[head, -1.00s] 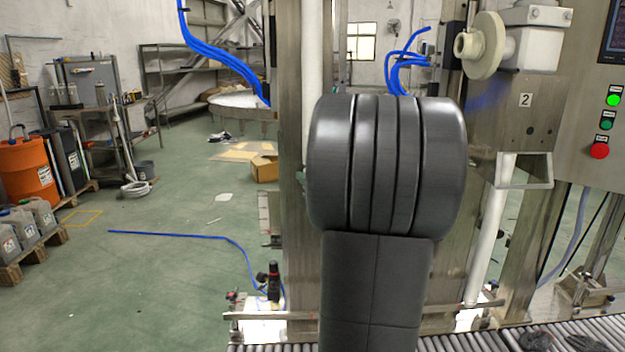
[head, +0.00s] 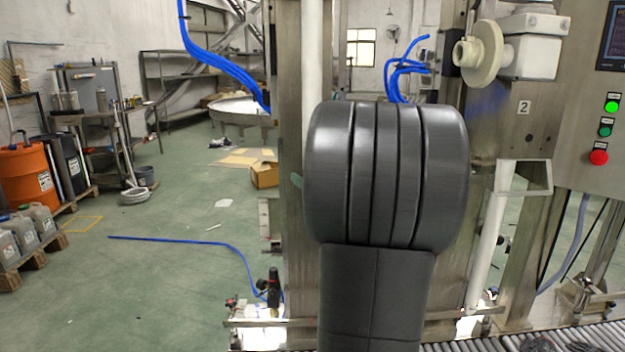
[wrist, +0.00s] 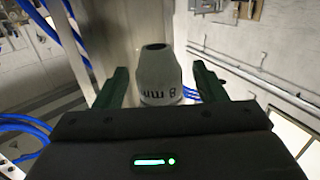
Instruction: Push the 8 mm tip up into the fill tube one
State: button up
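The 8 mm tip (wrist: 160,78) is a pale grey, tapered piece with a dark opening at its narrow end, which is toward the top of the wrist view. Its "8 mm" label reads upside down there. I cannot make out fill tube one in either view.
A steel column (head: 290,130) stands just behind my wrist. A machine post marked 2 (head: 524,107) with a cream flange (head: 482,53) stands to the right. Blue hoses (head: 222,68) hang at upper left. A roller conveyor (head: 580,338) runs along the bottom. Open floor lies left.

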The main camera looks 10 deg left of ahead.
jog(key=shift+f, duration=0.1)
jog(key=b+v, duration=0.2)
jog(key=v, duration=1.1)
jog(key=shift+s+d, duration=0.25)
jog(key=shift+s, duration=0.05)
jog(key=p+x, duration=0.2)
jog(key=x, duration=1.1)
jog(key=shift+w+a, duration=0.25)
jog(key=shift+w+f, duration=0.1)
jog(key=shift+f, duration=0.2)
